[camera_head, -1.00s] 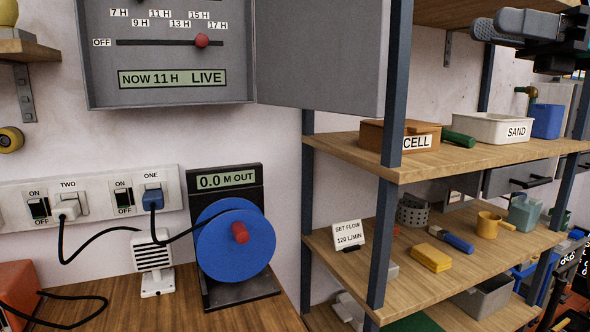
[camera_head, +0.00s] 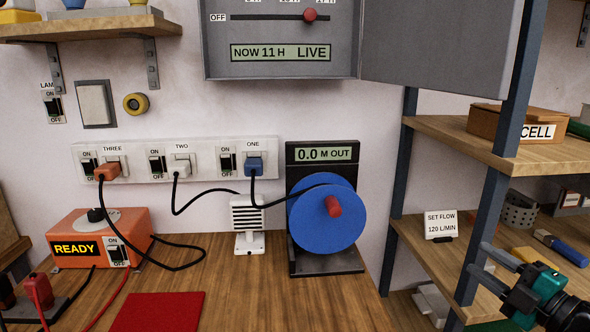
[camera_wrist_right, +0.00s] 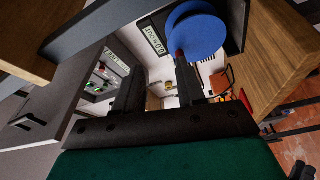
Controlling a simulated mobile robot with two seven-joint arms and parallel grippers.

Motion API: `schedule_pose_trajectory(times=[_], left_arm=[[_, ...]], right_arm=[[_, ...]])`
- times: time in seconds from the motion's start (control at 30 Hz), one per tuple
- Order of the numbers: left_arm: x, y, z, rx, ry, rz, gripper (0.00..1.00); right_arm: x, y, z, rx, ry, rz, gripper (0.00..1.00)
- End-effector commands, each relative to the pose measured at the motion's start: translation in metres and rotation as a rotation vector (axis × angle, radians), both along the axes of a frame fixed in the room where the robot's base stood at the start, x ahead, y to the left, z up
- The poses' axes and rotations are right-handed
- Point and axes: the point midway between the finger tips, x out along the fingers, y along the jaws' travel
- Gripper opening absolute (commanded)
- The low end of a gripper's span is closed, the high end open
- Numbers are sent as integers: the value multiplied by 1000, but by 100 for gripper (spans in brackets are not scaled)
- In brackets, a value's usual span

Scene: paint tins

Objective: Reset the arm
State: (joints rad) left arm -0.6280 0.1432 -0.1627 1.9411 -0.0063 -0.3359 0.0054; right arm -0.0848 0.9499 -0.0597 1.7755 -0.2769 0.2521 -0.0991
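My right gripper (camera_head: 486,267) is at the lower right of the head view, in front of the shelf rack, with its dark fingers toward the left and a green body behind them. In the right wrist view the two fingers (camera_wrist_right: 158,88) stand apart with nothing between them, so it is open and empty. The wrist view is tilted and shows the blue reel (camera_wrist_right: 198,37) beyond the fingers. My left gripper is in neither view.
The shelf rack's blue post (camera_head: 492,210) and middle shelf (camera_head: 490,143) are close to my right gripper. On the wooden bench (camera_head: 225,293) stand the blue reel (camera_head: 310,222), a white vented unit (camera_head: 247,222) and an orange READY box (camera_head: 100,236).

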Motion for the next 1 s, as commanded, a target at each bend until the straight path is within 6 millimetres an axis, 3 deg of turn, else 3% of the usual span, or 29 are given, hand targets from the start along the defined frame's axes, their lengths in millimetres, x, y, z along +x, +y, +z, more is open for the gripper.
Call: schedule_pose_trajectory(times=[0.03, 0.1, 0.2, 0.4, 0.53, 0.77, 1.0], left_arm=[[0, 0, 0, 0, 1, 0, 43], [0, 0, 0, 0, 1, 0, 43], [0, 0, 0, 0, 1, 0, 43], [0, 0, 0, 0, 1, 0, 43], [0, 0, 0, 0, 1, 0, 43], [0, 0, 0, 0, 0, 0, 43], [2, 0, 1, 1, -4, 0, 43]], right_arm=[[-15, 1, -41, 42, 120, -42, 39], [-36, 0, -88, 92, 271, -108, 39], [-70, -1, -144, 143, 459, -196, 39], [-141, -1, -222, 193, 749, -335, 39], [-188, 0, -258, 207, 910, -412, 39], [-198, 43, -274, 430, 927, -451, 39], [-206, 106, -285, 729, 949, -498, 39]])
